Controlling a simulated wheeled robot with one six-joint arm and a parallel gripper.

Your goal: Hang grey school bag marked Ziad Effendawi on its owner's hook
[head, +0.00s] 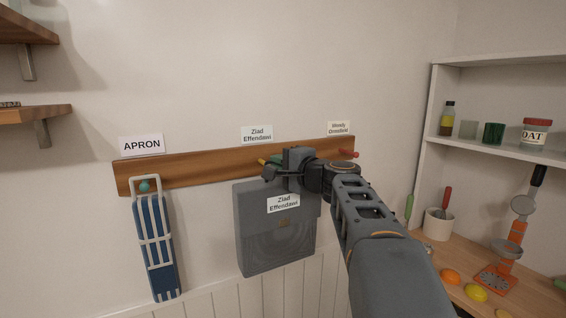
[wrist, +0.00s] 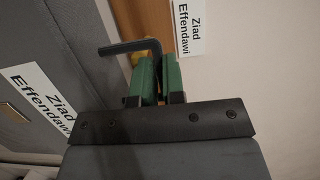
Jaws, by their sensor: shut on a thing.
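The grey school bag (head: 270,240) hangs upright from my gripper (head: 274,166), in front of the wooden rail. Its white label reads Ziad Effendawi, and the bag and label also show at the left of the wrist view (wrist: 38,95). My gripper, with green finger pads (wrist: 154,80), is shut on the bag's dark handle (wrist: 128,47). The yellow hook (head: 262,161) sits on the rail below the wall label Ziad Effendawi (head: 257,134). In the wrist view the yellow hook (wrist: 138,58) shows close by the handle, partly hidden. I cannot tell whether the handle is over it.
The wooden rail (head: 200,168) also has a teal hook (head: 144,186) with a blue-and-white striped apron (head: 155,245) under the APRON label, and a red hook (head: 349,153) at right. Wall shelves (head: 30,115) are at upper left. A shelf unit and counter (head: 430,250) stand at right.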

